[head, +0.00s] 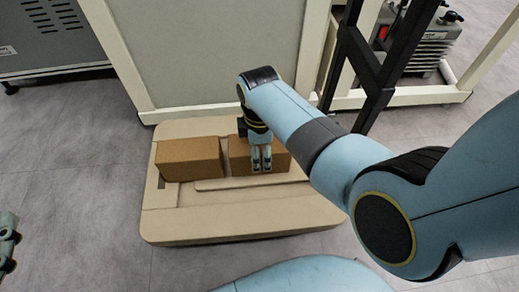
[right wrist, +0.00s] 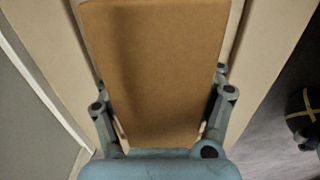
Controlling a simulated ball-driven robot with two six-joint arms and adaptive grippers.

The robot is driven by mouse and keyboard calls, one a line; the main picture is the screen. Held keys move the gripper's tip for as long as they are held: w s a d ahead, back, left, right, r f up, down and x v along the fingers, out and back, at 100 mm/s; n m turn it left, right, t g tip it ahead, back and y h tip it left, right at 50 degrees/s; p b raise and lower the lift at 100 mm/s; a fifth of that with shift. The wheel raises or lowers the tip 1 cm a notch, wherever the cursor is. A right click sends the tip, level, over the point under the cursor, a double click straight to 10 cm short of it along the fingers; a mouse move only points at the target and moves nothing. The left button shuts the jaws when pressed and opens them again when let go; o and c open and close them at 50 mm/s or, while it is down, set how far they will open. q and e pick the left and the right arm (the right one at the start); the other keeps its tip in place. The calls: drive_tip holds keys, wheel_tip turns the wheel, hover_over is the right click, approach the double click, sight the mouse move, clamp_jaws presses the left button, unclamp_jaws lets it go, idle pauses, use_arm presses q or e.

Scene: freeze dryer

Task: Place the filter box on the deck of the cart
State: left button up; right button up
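Two brown cardboard boxes sit side by side on the beige deck of the cart (head: 240,222). Nothing visible marks either one as the filter box. My right gripper (head: 261,160) points down over the right box (head: 279,158), with a finger against its near face. In the right wrist view this box (right wrist: 155,70) fills the space between the fingers, which lie close along both its sides. The gripper looks shut on it. The left box (head: 190,158) stands free, a small gap away. A small part of my left gripper (head: 8,240) shows at the left edge; its fingers cannot be made out.
A raised strip (head: 225,184) runs along the deck in front of the boxes. A large grey panel with a cream frame (head: 205,50) stands right behind the cart. A grey cabinet (head: 45,35) and a pump (head: 425,45) stand farther back. The front of the deck is bare.

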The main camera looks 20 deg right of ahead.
drive_tip(key=o, duration=0.5)
